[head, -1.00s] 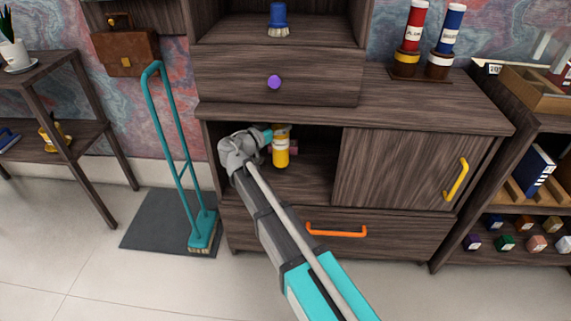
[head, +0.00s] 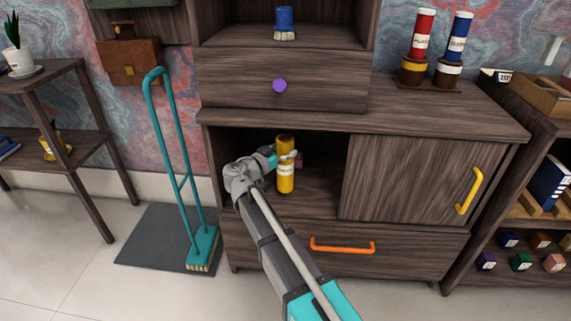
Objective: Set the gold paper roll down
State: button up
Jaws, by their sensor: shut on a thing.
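The gold paper roll (head: 286,181) is a yellow-gold upright cylinder with a pale label, in the open left part of the cabinet's middle compartment. My gripper (head: 288,158) reaches in from the left and is shut on the roll's upper half. The roll looks upright. Its lower end is close to the compartment floor (head: 318,200); I cannot tell whether it touches.
A sliding door (head: 400,180) with a yellow handle covers the compartment's right side. A small pinkish thing (head: 299,160) sits just behind the roll. A drawer with an orange handle (head: 342,247) is below. A teal broom (head: 203,245) stands at left.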

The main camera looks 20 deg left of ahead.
jog(key=shift+f, duration=0.1)
dwell(0.3)
jog(key=shift+f+b, duration=1.8)
jog(key=shift+b, duration=0.05)
jog(key=shift+f, duration=0.15)
jog(key=o, duration=1.2)
jog(key=shift+r, duration=0.25)
jog(key=v, duration=1.2)
